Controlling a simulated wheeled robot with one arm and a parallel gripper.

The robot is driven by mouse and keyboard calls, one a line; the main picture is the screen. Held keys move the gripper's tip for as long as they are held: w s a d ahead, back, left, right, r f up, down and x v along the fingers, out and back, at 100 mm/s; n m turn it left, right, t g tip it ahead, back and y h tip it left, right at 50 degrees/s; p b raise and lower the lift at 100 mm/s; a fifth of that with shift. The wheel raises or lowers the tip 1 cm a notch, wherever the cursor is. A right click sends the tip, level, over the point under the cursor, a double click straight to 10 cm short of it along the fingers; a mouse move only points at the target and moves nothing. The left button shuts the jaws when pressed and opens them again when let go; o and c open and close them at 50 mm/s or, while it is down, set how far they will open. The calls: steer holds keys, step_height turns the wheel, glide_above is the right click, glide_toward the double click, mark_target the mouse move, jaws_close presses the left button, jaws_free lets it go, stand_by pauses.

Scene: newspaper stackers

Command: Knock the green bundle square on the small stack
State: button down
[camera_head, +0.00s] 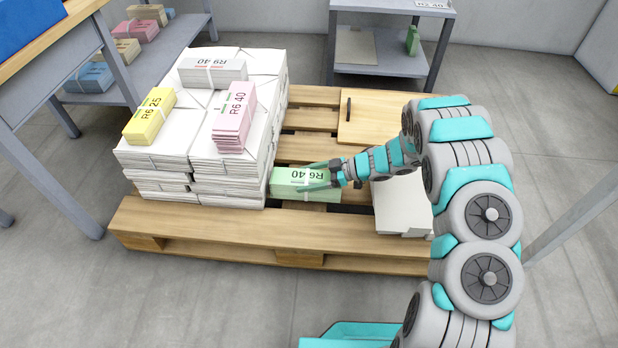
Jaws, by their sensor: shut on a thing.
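I cannot tell whether the bundle rests on something or hangs. A low white stack (402,210) lies on the pallet to the right, partly hidden by my arm. The big white stack (240,182) carries a yellow bundle (150,117), a pink bundle (234,118) and a grey bundle (212,72).
The wooden pallet (200,232) bears the stacks. A wooden board (375,120) with a dark handle lies behind the low stack. A grey shelf (390,60) stands at the back, and a bench with coloured bundles stands at left. Bare slats show in the pallet's middle.

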steer(key=shift+w+a+r+p, duration=0.1)
steer(key=shift+a+p, duration=0.3)
steer(key=shift+a, duration=0.35)
stand_by(1.5)
steer(key=shift+d, duration=0.2)
steer(key=shift+d, duration=1.6)
steer(key=shift+r+p, duration=1.45)
steer(key=shift+r, duration=1.5)
